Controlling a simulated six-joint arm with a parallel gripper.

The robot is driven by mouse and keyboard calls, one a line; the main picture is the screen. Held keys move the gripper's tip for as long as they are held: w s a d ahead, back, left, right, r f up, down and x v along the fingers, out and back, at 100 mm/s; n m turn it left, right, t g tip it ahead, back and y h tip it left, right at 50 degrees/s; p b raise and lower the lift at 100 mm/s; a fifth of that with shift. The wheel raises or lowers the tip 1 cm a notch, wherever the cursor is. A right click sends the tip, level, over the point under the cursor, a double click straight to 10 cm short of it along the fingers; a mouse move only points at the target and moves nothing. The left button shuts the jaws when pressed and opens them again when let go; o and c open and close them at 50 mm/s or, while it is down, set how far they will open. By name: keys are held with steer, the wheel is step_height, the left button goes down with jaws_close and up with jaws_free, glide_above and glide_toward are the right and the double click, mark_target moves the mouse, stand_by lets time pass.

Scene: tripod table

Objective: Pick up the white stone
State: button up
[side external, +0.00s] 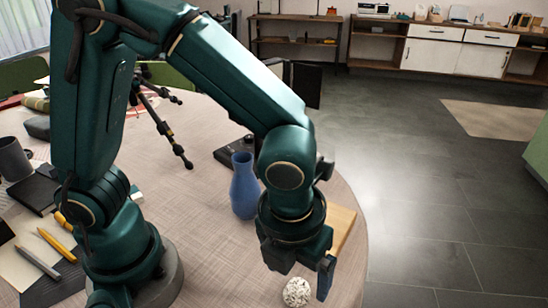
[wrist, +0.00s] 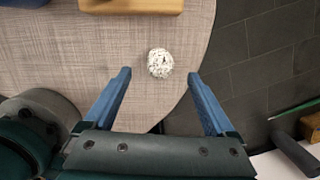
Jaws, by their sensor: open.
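The white stone (side external: 297,292) is round with dark speckles and lies on the round wooden table (side external: 215,270) near its edge. In the wrist view the stone (wrist: 160,63) sits just beyond the fingertips, roughly midway between their lines. My gripper (wrist: 160,75) is open and empty, with one blue finger to each side. In the side view my gripper (side external: 298,272) points down at the stone from close by. One finger is partly hidden there, and I cannot tell the exact height.
A blue vase (side external: 244,187) stands left of my gripper in the side view. A wooden block (side external: 341,228) lies behind the gripper and shows at the top of the wrist view (wrist: 130,4). A dark device (side external: 232,152) lies behind the vase. The tabletop around the stone is clear.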

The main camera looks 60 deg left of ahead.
mark_target(297, 288)
steer(key=shift+w+a+f, duration=0.1)
steer(key=shift+w+f, duration=0.05)
steer(key=shift+f, duration=1.1)
steer(key=shift+w+f, duration=0.1)
steer(key=shift+f, duration=1.15)
jaws_close()
steer(key=shift+r, duration=0.1)
